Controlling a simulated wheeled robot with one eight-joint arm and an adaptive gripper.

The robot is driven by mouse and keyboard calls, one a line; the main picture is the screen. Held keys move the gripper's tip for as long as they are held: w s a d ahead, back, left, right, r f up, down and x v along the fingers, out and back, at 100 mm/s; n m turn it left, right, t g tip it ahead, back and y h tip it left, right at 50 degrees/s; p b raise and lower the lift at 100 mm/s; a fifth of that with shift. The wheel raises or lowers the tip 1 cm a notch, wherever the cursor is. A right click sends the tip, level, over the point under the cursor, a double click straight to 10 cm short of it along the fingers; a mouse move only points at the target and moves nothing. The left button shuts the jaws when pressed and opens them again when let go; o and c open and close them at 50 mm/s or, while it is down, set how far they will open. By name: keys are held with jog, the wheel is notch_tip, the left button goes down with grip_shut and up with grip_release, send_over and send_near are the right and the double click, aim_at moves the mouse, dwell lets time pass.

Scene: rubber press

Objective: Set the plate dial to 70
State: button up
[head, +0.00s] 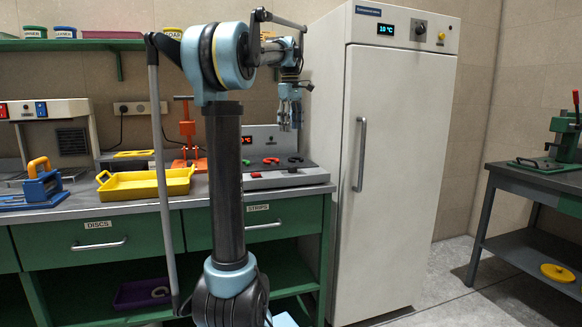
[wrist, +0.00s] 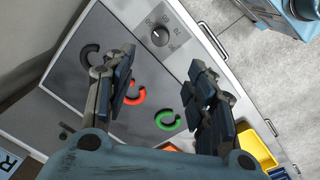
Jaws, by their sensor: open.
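The plate dial (wrist: 160,36) is a round dark knob with a pale pointer mark and small numbers around it. It sits on the light front strip of the hot plate (wrist: 62,88); its exact setting is too small to read. In the head view the hot plate (head: 322,177) stands at the bench's right end, with a red-lit display behind it. My gripper (head: 290,108) hangs above the plate. In the wrist view my gripper (wrist: 163,78) has its fingers spread and nothing between them, with the dial beyond the fingertips, untouched.
Black (wrist: 89,55), red (wrist: 135,94) and green (wrist: 168,121) C-shaped pieces lie on the plate. A yellow tray (head: 145,184) and an orange press (head: 187,130) stand to the left. A tall white cabinet (head: 400,150) rises close on the right.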

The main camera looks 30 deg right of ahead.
aim_at(293, 169)
jog(key=f, duration=1.6)
jog(key=shift+w+d+f, duration=0.1)
jog(key=shift+w+d, duration=0.05)
jog(key=shift+d, duration=0.2)
jog(key=c, duration=1.1)
